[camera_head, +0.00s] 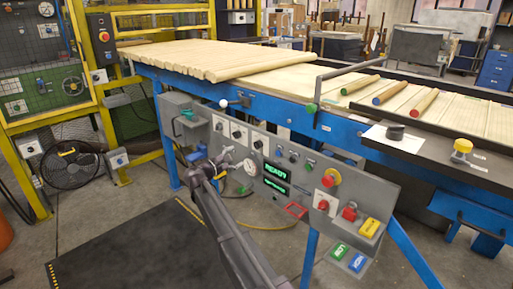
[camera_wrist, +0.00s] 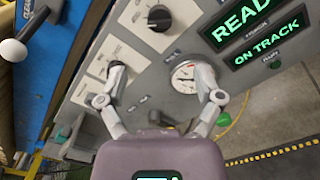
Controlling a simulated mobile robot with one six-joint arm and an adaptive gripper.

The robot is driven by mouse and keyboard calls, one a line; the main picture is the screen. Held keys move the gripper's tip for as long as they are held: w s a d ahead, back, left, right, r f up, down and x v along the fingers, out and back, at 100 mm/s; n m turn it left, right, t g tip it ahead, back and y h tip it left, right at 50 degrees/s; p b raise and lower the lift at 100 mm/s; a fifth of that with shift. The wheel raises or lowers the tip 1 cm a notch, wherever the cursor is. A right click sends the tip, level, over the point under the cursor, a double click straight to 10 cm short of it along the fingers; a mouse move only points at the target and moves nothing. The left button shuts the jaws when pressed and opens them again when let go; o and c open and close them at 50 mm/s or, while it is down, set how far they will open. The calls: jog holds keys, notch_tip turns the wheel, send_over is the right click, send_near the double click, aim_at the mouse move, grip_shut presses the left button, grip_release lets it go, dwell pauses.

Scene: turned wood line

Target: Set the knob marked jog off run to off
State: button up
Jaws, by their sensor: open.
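The control panel (camera_head: 385,190) carries a row of black knobs on white plates, including one at the upper left (camera_head: 219,126) and one further right (camera_head: 258,144). Their labels are too small or blurred to read, so I cannot tell which is marked jog off run. In the wrist view one black knob (camera_wrist: 160,18) on a white plate is clear, beyond the fingertips. Another white plate (camera_wrist: 98,65) is partly hidden by the left finger. My gripper (camera_wrist: 160,75) is open and empty in front of the panel; it also shows in the head view (camera_head: 227,160).
A round gauge (camera_wrist: 185,75) lies near the right finger. Green displays (camera_head: 277,175) read READY and ON TRACK. A red emergency button (camera_head: 331,177) and coloured buttons are to the right. A white-ended lever (camera_head: 224,103) stands above the panel. A dark mat (camera_head: 120,250) covers the floor.

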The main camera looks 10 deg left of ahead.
aim_at(256, 144)
jog(key=x, duration=1.1)
jog(key=shift+w+d, duration=0.1)
jog(key=c, duration=1.1)
jog(key=shift+d, duration=0.15)
jog(key=shift+c, duration=0.4)
